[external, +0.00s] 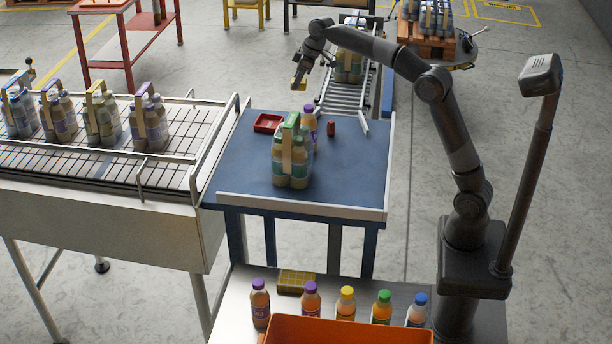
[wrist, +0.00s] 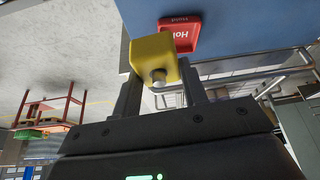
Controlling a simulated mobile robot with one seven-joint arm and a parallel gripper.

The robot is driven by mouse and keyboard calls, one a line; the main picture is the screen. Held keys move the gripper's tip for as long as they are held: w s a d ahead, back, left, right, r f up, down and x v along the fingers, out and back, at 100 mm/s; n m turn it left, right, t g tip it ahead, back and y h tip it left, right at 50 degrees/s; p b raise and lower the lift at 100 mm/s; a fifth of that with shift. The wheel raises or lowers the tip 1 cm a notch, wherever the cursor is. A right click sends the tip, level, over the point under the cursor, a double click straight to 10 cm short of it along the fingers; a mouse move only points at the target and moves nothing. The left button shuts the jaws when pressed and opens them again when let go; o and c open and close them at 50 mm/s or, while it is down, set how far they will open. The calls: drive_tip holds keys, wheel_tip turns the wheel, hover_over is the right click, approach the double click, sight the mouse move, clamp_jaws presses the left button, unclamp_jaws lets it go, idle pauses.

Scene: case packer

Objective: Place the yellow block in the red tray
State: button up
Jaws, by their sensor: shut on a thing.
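The yellow block (external: 297,84) is held in my gripper (external: 303,74), above the far edge of the blue table. In the wrist view the yellow block (wrist: 155,58) sits between the two fingers of my gripper (wrist: 160,80), which are shut on it. The red tray (external: 268,123) lies on the table's far left corner, below and to the left of the block in the external view. In the wrist view the red tray (wrist: 181,38) shows just beyond the block, with white lettering on it. The tray looks empty in the external view.
A bottle pack with a green-topped carrier (external: 291,155), a purple-capped bottle (external: 309,121) and a small red-brown object (external: 331,129) stand on the blue table (external: 355,175). A conveyor with bottle packs (external: 110,170) runs at left. A roller track (external: 345,95) lies behind the table.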

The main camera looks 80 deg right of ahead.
drive_tip(key=shift+s+d+r+m, duration=0.1)
drive_tip(key=shift+s+d+m, duration=0.2)
drive_tip(key=shift+d, duration=0.25)
drive_tip(key=shift+w, duration=0.15)
drive_tip(key=shift+w+a+f, duration=1.2)
drive_tip(key=shift+a+f, duration=0.2)
drive_tip(key=shift+f, duration=0.4)
drive_tip(key=shift+w+a+f, duration=1.2)
drive_tip(key=shift+a+f, duration=0.2)
drive_tip(key=shift+f, duration=0.45)
drive_tip(key=shift+w+a+f, duration=1.2)
drive_tip(key=shift+a+f, duration=0.2)
drive_tip(key=shift+f, duration=0.4)
drive_tip(key=shift+f, duration=0.2)
drive_tip(key=o, duration=1)
drive_tip(key=shift+f, duration=0.1)
